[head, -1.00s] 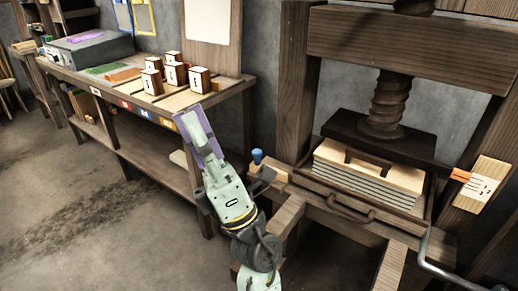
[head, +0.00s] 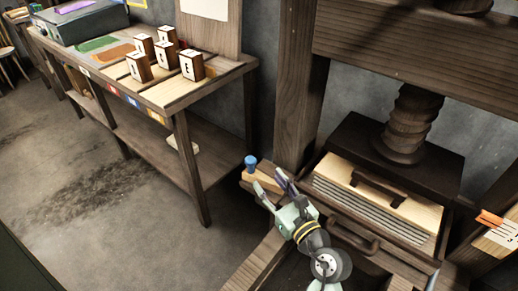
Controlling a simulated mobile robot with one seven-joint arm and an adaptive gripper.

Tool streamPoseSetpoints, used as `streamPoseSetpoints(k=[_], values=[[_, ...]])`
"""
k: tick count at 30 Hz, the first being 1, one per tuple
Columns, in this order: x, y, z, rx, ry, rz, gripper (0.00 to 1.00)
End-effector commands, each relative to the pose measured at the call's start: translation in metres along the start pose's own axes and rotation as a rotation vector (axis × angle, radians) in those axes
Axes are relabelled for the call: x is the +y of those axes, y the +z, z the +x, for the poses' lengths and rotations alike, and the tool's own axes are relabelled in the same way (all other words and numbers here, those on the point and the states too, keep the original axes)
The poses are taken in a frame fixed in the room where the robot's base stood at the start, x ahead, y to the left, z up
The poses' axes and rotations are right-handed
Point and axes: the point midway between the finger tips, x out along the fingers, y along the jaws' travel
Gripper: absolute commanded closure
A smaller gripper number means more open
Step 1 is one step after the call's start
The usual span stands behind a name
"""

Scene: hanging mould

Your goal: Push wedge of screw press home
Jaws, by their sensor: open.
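The screw press has a dark wooden frame, a thick vertical screw (head: 408,125) and a dark platen (head: 430,150). Under the platen lies a stack with a light wooden board (head: 400,205) on top and grey layers below. A light wooden piece (head: 268,168), apparently the wedge, sits at the press's left side with a blue knob (head: 251,162) near its left end. My gripper (head: 267,183) is open, its two fingers pointing up-left at this piece and partly covering it. I cannot tell whether they touch it, or how deep the piece sits.
A dark drawer-like tray with a curved handle (head: 354,238) is at the press's front, close to my arm. A pale card with an orange clip (head: 490,218) is at the right. A workbench (head: 180,95) with several small wooden blocks stands left. Floor between is clear.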

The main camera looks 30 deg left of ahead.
Motion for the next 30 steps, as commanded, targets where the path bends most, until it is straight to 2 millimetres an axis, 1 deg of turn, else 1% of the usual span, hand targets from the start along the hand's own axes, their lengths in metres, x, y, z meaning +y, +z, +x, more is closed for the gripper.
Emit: streamPoseSetpoints(k=[5,12,15,18,24,30], values=[[0.001,0.003,0.019,-0.002,0.004,0.000,0.56],[0.002,0.004,0.066,-0.003,0.005,0.002,0.56],[0.001,0.004,0.083,-0.003,0.004,0.001,0.56],[0.001,0.003,0.096,-0.003,0.002,0.001,0.56],[0.001,0.002,0.107,-0.003,0.002,0.001,0.56],[0.001,0.001,0.107,-0.002,0.001,0.001,0.56]])
